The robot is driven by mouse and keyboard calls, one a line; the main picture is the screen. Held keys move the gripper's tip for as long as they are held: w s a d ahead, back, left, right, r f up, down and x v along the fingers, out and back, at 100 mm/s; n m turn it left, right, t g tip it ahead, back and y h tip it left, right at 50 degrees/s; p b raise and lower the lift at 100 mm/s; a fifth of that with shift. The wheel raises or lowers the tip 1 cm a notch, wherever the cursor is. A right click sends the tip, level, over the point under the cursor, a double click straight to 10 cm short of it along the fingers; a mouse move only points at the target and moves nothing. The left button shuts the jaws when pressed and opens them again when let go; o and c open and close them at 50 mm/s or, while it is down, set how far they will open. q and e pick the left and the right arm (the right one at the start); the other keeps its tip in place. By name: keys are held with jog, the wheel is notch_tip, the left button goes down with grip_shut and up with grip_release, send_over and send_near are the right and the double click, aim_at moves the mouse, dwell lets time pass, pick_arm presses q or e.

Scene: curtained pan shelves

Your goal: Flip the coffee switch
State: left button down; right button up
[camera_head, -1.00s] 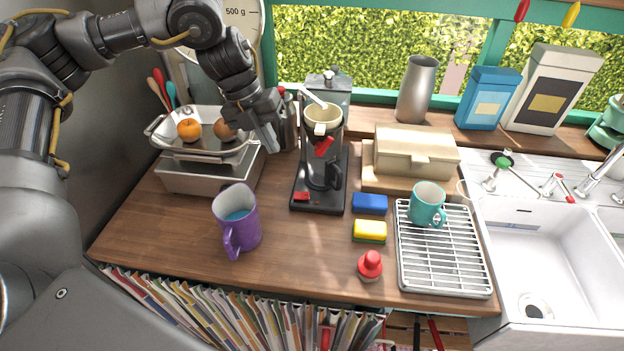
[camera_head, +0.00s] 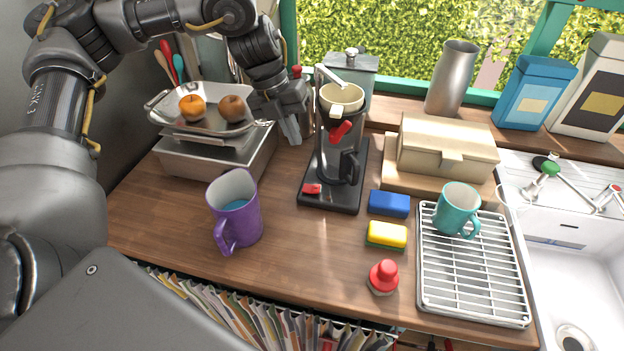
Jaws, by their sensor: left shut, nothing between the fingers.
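The coffee machine (camera_head: 362,175) stands on the wooden counter in the middle of the head view, with a dark base, a glass carafe and a cream filter holder on top. A red switch (camera_head: 312,188) sits at the front left corner of its base. My left gripper (camera_head: 293,138) is shut and empty. It appears just left of the machine's upright part, behind and above the switch and apart from it. My right gripper is not in view.
A scale (camera_head: 200,160) with a tray of fruit stands at left. A purple mug (camera_head: 236,212) stands front left of the machine. A blue sponge (camera_head: 389,203), a yellow sponge (camera_head: 387,235), a red stopper (camera_head: 384,278) and a drying rack (camera_head: 470,300) lie to the right.

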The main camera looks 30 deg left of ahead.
aim_at(316, 189)
pick_arm(q)
jog(key=p+x, duration=0.5)
jog(key=x, duration=0.9)
jog(key=shift+f, duration=0.1)
